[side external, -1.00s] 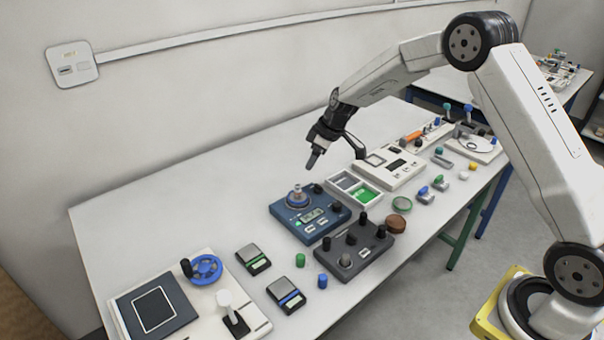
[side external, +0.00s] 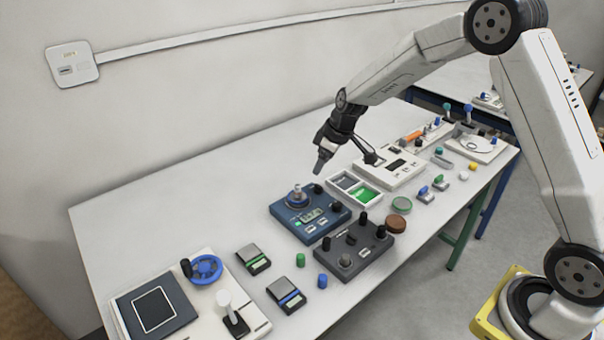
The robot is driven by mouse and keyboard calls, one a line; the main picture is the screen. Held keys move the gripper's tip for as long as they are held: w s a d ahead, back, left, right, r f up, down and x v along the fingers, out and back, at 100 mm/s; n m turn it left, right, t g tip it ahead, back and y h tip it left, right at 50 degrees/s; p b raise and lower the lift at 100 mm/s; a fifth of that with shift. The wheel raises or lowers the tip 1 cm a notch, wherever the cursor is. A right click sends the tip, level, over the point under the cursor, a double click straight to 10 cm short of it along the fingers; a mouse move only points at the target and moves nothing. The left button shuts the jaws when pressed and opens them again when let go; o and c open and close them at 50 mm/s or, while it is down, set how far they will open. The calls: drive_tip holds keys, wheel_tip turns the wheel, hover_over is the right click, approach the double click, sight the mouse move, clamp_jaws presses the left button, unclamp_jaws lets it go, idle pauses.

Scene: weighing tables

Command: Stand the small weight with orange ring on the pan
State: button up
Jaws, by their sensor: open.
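A small metallic weight (side external: 297,190) stands upright on the round pan (side external: 291,203) of the blue balance (side external: 291,233). It is too small for me to make out an orange ring for certain. My gripper (side external: 319,170) is open and empty, with its fingers pointing down. It is in the air above and to the right of the weight in the picture, apart from it.
A dark grey box with black knobs (side external: 352,260) stands in front of the balance. A divided tray (side external: 357,203) with grey and green compartments lies to its right. Small scales (side external: 253,259) and green and blue cylinders stand left. The table behind the balance is clear.

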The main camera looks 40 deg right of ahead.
drive_tip(key=s+a+r+m+h, duration=0.1)
drive_tip(key=s+m, duration=0.1)
drive_tip(key=s, duration=1)
drive_tip(key=s+a+m, duration=0.2)
drive_tip(key=s+m, duration=0.1)
drive_tip(key=s, duration=1)
drive_tip(key=shift+a+r+g+h, duration=0.25)
drive_tip(key=shift+r+g+h, duration=0.1)
drive_tip(key=shift+g+h, duration=0.05)
